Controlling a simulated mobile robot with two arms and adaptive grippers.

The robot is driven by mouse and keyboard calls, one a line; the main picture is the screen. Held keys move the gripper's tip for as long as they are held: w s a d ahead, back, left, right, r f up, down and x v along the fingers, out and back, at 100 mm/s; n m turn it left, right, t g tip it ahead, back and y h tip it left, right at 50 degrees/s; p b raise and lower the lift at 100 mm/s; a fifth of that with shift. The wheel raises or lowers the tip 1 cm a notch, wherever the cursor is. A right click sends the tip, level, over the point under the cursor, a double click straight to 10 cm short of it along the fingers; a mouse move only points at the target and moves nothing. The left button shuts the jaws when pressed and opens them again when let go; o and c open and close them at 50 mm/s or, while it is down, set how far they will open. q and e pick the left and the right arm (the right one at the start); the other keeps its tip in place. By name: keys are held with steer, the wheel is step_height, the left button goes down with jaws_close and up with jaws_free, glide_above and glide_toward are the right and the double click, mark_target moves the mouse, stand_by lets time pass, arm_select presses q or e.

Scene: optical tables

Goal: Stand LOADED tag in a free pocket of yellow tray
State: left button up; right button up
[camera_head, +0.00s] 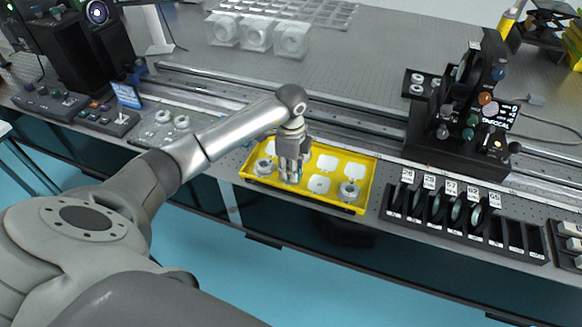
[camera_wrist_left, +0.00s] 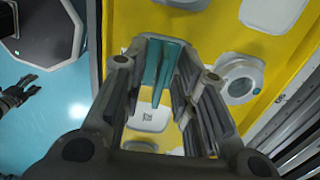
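The yellow tray (camera_head: 366,183) lies on the near edge of the optical table, and its yellow floor (camera_wrist_left: 120,18) fills much of the left wrist view. It has pale square pockets, some bare. Round pale mounts sit at its left end (camera_head: 264,167) and right end (camera_head: 349,191). My left gripper (camera_head: 291,180) points down over the tray's left-middle part. Its fingers are closed on a thin teal piece, seemingly the LOADED tag (camera_wrist_left: 162,65), also glimpsed in the head view (camera_head: 299,179). No lettering is readable. Whether it touches the tray is unclear.
Right of the tray stands a black rack (camera_head: 478,222) of labelled round optics, with a black optical instrument (camera_head: 462,115) behind it. A rail (camera_head: 345,122) runs behind the tray. A blue sign (camera_head: 127,95) and control boxes (camera_head: 50,104) stand at left.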

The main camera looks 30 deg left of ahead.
arm_select(q)
step_height(320, 180, up, 12)
steer(key=b, duration=0.1)
steer(key=shift+r+b, duration=0.2)
steer(key=shift+b, duration=0.15)
stand_by(0.4)
